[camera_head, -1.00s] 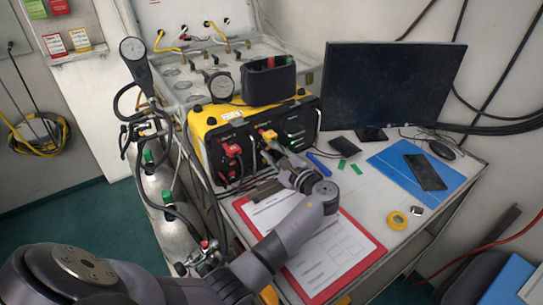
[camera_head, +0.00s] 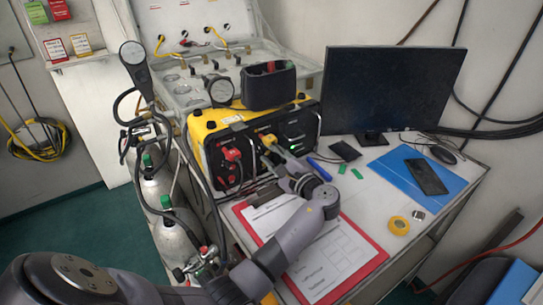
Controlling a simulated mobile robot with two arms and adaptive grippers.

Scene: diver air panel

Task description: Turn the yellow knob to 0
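The yellow knob (camera_head: 268,139) is on the dark front face of the yellow-cased air panel (camera_head: 208,133), right of a red knob (camera_head: 232,154). My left arm reaches in from the lower left across the clipboard. My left gripper (camera_head: 274,149) is at the yellow knob, its fingertips touching or very close to it. The fingers are small and partly cover the knob, so I cannot tell whether they are closed on it. The dial marks around the knob are too small to read. My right gripper is not in view.
A red clipboard (camera_head: 375,252) with paper lies in front of the panel, under my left arm. A monitor (camera_head: 390,88), blue folder (camera_head: 393,168) and yellow tape roll (camera_head: 398,226) are to the right. Hoses and gas cylinders (camera_head: 170,240) stand left of the desk.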

